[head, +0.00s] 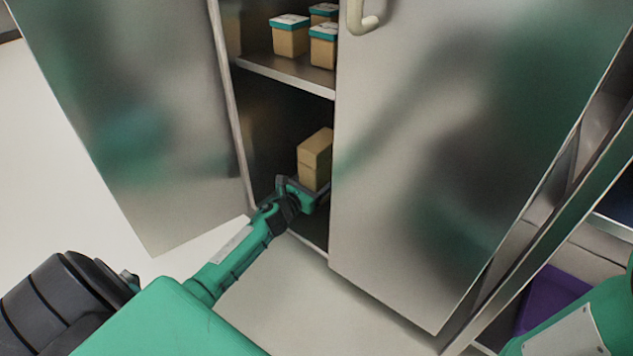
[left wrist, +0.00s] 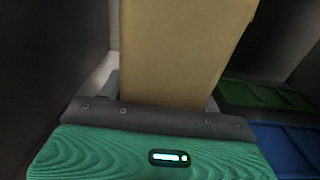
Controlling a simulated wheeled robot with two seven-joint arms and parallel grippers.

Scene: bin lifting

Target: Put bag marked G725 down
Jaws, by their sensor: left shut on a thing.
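A tan, box-shaped bag (head: 315,160) is inside the lower compartment of the metal cabinet, partly behind the right-hand door. No marking on it can be read, so I cannot tell whether it is G725. My left gripper (head: 305,193) reaches in through the opening and is shut on the bag's lower part. In the left wrist view the bag (left wrist: 182,50) rises from the gripper, slightly tilted. Its base and the fingertips are hidden, so I cannot tell whether it touches the cabinet floor. My right gripper is not in view.
The shelf (head: 285,76) above holds several tan tubs with teal lids (head: 290,22). The left door (head: 140,120) stands open; the right door (head: 440,150) narrows the opening. Green (left wrist: 262,95) and blue (left wrist: 288,140) flat objects lie right of the bag. A purple bin (head: 550,295) is lower right.

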